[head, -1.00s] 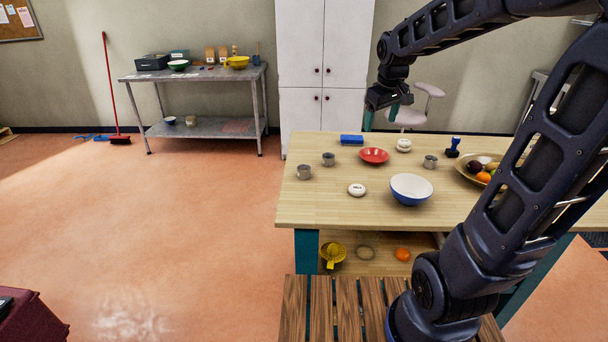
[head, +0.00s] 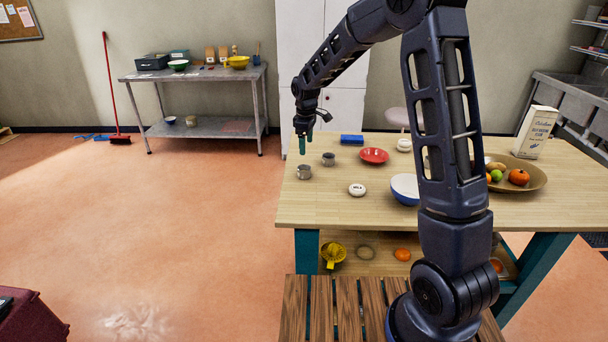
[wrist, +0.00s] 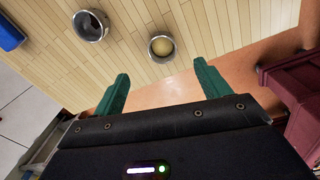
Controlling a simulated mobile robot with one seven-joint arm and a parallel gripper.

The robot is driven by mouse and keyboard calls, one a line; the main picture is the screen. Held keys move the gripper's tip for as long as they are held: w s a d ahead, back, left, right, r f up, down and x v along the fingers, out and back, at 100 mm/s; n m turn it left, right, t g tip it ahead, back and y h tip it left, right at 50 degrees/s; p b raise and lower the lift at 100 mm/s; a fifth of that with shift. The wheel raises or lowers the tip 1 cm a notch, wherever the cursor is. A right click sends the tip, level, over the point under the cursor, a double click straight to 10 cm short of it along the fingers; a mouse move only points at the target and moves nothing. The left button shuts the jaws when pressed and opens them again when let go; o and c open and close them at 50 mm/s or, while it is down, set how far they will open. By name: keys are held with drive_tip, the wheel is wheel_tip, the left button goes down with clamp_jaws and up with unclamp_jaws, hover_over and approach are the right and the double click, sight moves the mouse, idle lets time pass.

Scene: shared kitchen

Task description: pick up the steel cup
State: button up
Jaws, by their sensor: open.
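Two small steel cups stand upright near the left end of the wooden table (head: 460,215): a front one (head: 304,172) and one slightly behind and to its right (head: 328,159). A third metal cup (head: 427,163) is mostly hidden by my arm. My gripper (head: 303,148) is above the table's left edge, over and just behind the front cup. In the wrist view my gripper (wrist: 162,88) has its green fingers wide apart and empty. One cup (wrist: 162,57) with a pale yellowish inside lies beyond the gap between the fingertips; another, darker inside (wrist: 90,36), is farther left.
A blue block (head: 351,140), a red bowl (head: 374,155), a white round item (head: 357,189) and a blue-and-white bowl (head: 404,190) are on the table. A fruit bowl (head: 535,183) and a carton (head: 536,132) are at the right.

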wheel_tip(320, 180, down, 2)
drive_tip(key=a, duration=0.2)
hover_over(304, 168)
drive_tip(key=s, duration=0.2)
drive_tip(key=f, duration=0.5)
drive_tip(key=shift+s+a+f, duration=0.15)
drive_tip(key=shift+a+f, duration=0.1)
drive_tip(key=shift+d+f, duration=0.15)
drive_tip(key=shift+f, duration=1.15)
drive_tip(key=shift+d+f, duration=0.15)
drive_tip(key=shift+f, duration=1.1)
drive_tip(key=c, duration=1.1)
drive_tip(key=shift+r, duration=0.15)
